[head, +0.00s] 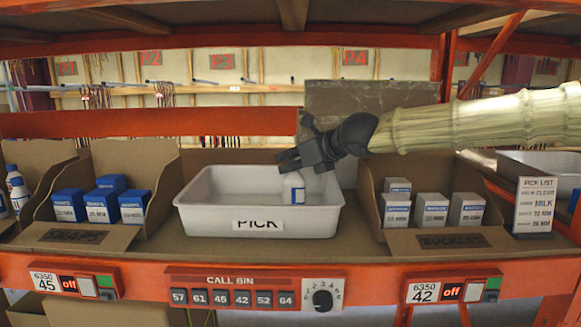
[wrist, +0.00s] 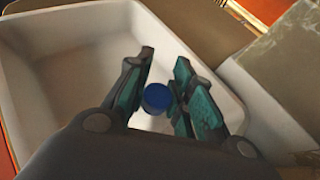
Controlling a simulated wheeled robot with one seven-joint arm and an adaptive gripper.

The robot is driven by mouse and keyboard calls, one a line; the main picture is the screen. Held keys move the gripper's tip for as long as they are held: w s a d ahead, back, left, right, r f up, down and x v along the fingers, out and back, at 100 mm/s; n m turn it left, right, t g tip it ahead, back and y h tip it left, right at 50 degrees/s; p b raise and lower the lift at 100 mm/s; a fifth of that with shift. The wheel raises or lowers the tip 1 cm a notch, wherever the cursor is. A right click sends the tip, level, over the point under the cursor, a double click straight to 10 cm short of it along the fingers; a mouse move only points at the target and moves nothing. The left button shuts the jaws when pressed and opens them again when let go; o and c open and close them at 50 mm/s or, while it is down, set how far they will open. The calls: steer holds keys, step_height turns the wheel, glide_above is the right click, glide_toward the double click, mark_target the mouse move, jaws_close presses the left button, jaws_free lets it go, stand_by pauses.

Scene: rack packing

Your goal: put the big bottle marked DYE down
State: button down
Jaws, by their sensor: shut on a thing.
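A white bottle (head: 294,190) with a blue marking stands upright inside the white tray marked PICK (head: 200,212); its lettering is too small to read. My gripper (head: 291,160) reaches in from the right and is shut on the bottle's top, above the tray. In the wrist view the bottle's blue cap (wrist: 157,97) sits between the two fingers of my gripper (wrist: 160,90). The bottle's lower end is hidden behind the tray's front wall, so I cannot tell whether it touches the tray floor.
A cardboard bin of blue boxes (head: 105,200) stands left of the tray, and one of white-grey boxes (head: 431,210) stands right. More bottles (head: 17,188) are at the far left. A pick list sign (head: 535,205) stands at the right. The rest of the tray looks empty.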

mark_target(291, 179)
steer(key=shift+s+r, duration=0.15)
steer(key=shift+s, duration=0.6)
steer(key=shift+s+r, duration=0.15)
steer(key=shift+s, duration=0.6)
steer(key=shift+w+f, duration=0.2)
steer(key=c, duration=1.3)
jaws_free()
steer(key=shift+w+f, duration=0.45)
steer(key=shift+w, duration=0.25)
steer(key=shift+o, duration=0.2)
steer(key=shift+s+r, duration=0.35)
steer(key=shift+s, duration=0.1)
steer(key=shift+w+d, duration=0.1)
steer(key=shift+d+r, duration=0.2)
steer(key=b+v, duration=0.1)
steer(key=v, duration=1)
steer(key=shift+s, duration=0.2)
steer(key=shift+d+r, duration=0.1)
steer(key=shift+r, duration=0.05)
